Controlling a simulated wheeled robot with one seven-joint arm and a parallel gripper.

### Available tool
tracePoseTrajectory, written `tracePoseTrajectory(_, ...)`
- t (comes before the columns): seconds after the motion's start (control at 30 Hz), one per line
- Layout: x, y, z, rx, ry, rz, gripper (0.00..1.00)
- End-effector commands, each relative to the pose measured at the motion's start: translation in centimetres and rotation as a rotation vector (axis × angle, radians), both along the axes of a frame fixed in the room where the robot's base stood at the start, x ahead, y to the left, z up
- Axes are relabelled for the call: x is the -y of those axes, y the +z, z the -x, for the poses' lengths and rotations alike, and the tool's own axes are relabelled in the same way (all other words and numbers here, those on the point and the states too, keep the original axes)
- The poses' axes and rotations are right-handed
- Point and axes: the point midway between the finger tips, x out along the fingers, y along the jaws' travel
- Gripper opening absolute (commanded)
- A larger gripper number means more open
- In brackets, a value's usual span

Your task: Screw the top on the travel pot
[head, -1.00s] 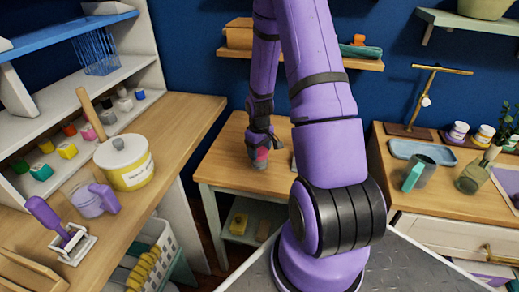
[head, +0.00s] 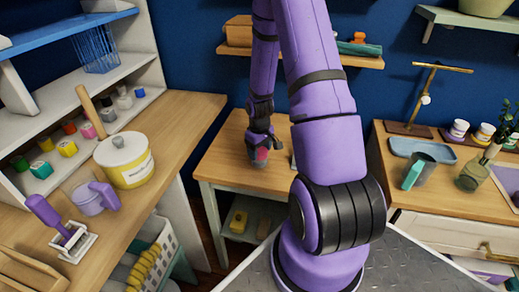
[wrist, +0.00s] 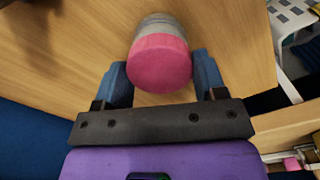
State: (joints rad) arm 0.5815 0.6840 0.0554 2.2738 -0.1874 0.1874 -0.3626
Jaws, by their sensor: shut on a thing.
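The pink top (wrist: 160,63) shows in the wrist view as a round lid between my fingers. The grey travel pot (wrist: 162,23) shows just beyond it, in line with it, over the wooden table. The top appears to sit on the pot's mouth; I cannot tell how tightly it is threaded. My gripper (wrist: 161,80) is shut on the pink top, one blue finger at each side. In the head view my gripper (head: 260,154) points down low over the small wooden table, with a bit of pink at its tips. The pot is hidden there.
The small wooden table (head: 222,160) has bare room left of my gripper. A counter at left holds a yellow-and-white pot (head: 127,166) and a purple mug (head: 94,198). A counter at right holds a blue tray (head: 426,151), a dark mug and a bottle.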

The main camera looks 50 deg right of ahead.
Motion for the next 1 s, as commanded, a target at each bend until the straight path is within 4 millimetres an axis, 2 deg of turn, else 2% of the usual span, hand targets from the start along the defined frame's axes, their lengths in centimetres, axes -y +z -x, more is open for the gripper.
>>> tracePoseTrajectory(0.27, 0.00, 0.02, 0.00, 0.000, 0.000, 0.000, 0.44)
tracePoseTrajectory(0.3, 0.00, 0.03, 0.00, 0.000, 0.000, 0.000, 0.69)
tracePoseTrajectory(0.4, 0.00, 0.03, 0.00, 0.000, 0.000, 0.000, 0.92)
tracePoseTrajectory(0.43, 0.00, 0.03, 0.00, 0.000, 0.000, 0.000, 0.94)
tracePoseTrajectory(0.6, 0.00, 0.03, 0.00, 0.000, 0.000, 0.000, 0.94)
tracePoseTrajectory(0.67, 0.00, 0.03, 0.00, 0.000, 0.000, 0.000, 0.85)
tracePoseTrajectory(1.0, 0.00, 0.02, 0.00, 0.000, 0.000, 0.000, 0.85)
